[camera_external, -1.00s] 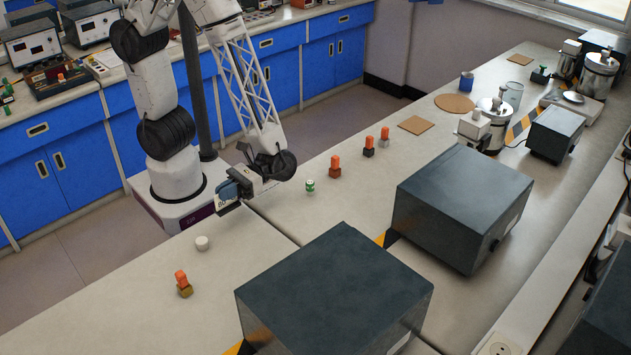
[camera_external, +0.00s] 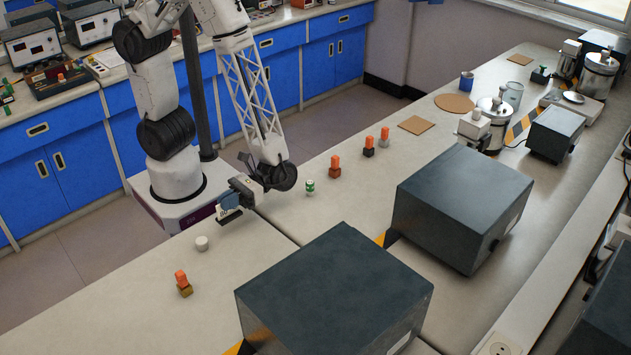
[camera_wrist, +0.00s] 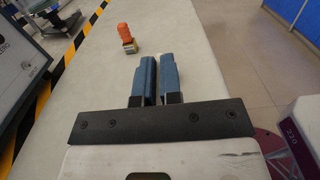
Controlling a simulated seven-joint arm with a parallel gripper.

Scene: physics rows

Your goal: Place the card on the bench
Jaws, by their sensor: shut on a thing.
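My gripper (camera_external: 226,205) is at the near-left edge of the bench (camera_external: 110,305), beside my base. Its blue fingers also show in the wrist view (camera_wrist: 157,80), close together with a narrow gap. They are shut on the card (camera_external: 231,216), a small thin dark-and-white piece showing under the fingertips in the external view. The card looks held above the bench edge; whether it touches the surface I cannot tell. In the wrist view the card cannot be made out between the fingers.
A white round piece (camera_external: 201,243) and an orange-topped block (camera_external: 183,283) stand on the near bench. Large dark boxes (camera_external: 335,285) (camera_external: 460,205) occupy the bench's right side. The near-left bench is mostly clear.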

